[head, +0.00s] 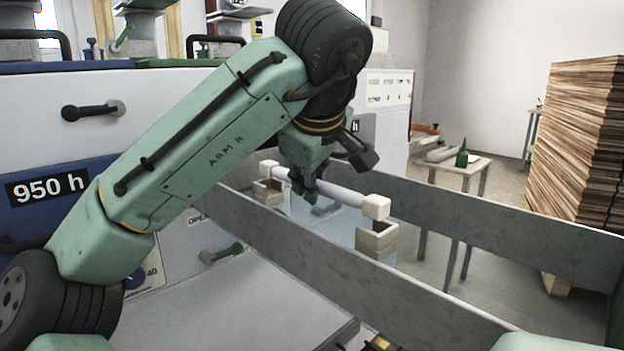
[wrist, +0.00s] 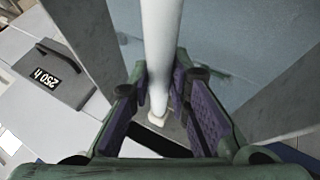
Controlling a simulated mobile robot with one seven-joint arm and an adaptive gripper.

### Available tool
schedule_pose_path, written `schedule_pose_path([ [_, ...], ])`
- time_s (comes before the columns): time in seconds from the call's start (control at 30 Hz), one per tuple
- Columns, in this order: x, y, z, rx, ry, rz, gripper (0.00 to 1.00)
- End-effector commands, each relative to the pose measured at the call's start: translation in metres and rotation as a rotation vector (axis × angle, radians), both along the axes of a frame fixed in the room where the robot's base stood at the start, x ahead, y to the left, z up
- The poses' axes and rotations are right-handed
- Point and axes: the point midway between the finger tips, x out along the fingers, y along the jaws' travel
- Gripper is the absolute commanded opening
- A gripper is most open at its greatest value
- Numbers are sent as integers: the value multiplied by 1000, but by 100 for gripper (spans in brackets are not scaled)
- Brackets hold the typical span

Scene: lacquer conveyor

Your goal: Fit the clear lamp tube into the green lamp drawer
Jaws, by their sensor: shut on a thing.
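The clear lamp tube (head: 345,194) looks whitish, with pale block-like end caps. My gripper (head: 308,186) is shut on it near its middle. In the wrist view the tube (wrist: 162,45) runs between the purple finger pads of my gripper (wrist: 163,100). The tube is above two pale, notched holders, the far-left one (head: 268,191) and the near-right one (head: 376,241). Its near end cap is just over the near holder; I cannot tell if they touch. The holders stand between long grey walls of an open drawer-like frame (head: 480,215). No green drawer face can be made out.
A blue panel marked 950 h (head: 50,188) is at the left. A small table (head: 460,166) with a green bottle (head: 462,155) stands behind the frame. A tall stack of boards (head: 580,140) is at the right.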

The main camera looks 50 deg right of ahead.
Motion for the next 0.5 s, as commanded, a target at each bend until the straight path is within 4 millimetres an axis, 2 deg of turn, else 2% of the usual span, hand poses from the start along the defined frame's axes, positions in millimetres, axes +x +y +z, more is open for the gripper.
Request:
schedule_pose_path([
  [0.5,0,0,-3,0,0,0,0],
])
